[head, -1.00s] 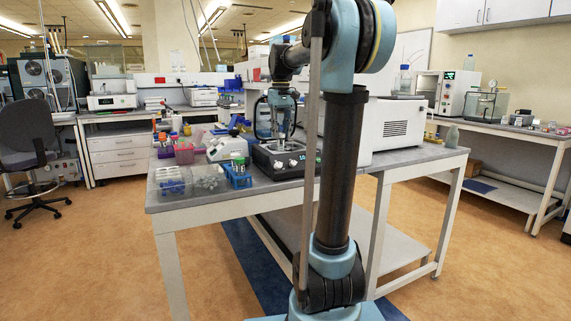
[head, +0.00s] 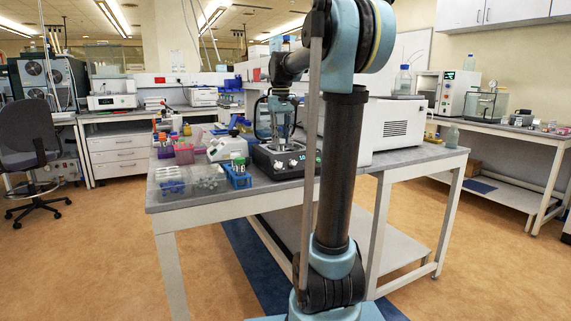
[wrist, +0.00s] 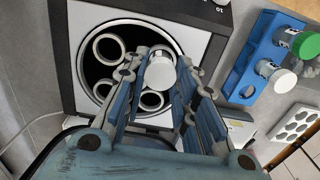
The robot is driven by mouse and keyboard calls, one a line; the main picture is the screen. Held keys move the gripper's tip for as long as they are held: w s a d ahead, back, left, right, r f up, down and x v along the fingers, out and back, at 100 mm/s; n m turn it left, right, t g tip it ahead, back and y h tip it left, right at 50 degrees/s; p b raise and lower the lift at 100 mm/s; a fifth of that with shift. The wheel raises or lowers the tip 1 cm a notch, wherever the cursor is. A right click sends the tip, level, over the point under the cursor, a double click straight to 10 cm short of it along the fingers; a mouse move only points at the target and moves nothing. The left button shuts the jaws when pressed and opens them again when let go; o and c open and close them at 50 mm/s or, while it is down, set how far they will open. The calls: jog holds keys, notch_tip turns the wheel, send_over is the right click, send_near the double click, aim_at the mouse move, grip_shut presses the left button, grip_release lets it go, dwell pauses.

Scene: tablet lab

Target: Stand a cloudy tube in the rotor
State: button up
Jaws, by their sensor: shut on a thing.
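My gripper (wrist: 165,66) is shut on a tube with a pale grey-white cap (wrist: 160,74) in the wrist view. The tube's body is hidden below the cap, so I cannot tell whether it is cloudy. The rotor (wrist: 94,70) lies beneath, a dark round bowl with several pale ring-shaped sockets. The held tube is over the rotor's right side; I cannot tell whether its lower end is inside a socket. In the head view my gripper (head: 283,138) points down over the centrifuge (head: 285,161). A blue rack (wrist: 240,76) holds a green-capped tube (wrist: 304,45) and a white-capped tube (wrist: 275,72).
The blue rack (head: 239,181) stands left of the centrifuge on the grey bench. A rack with round holes (wrist: 296,126) lies beyond it. A large white instrument (head: 390,125) stands close on the right. Small containers (head: 184,154) fill the bench's back left.

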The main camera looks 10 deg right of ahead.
jog(key=shift+f, duration=0.25)
jog(key=o, duration=0.9)
notch_tip(320, 180, up, 12)
jog(key=s+d+f+m, duration=0.1)
jog(key=s+f, duration=1)
jog(key=f, duration=0.2)
jog(key=s+f+m+t, duration=0.1)
jog(key=s+f, duration=1)
jog(key=f, duration=0.2)
jog(key=s+d+f+m+t, duration=0.1)
jog(key=s+f, duration=0.9)
jog(key=f, duration=0.3)
jog(key=shift+s+d+f, duration=0.3)
jog(key=shift+s+d, duration=0.05)
jog(key=shift+s, duration=0.05)
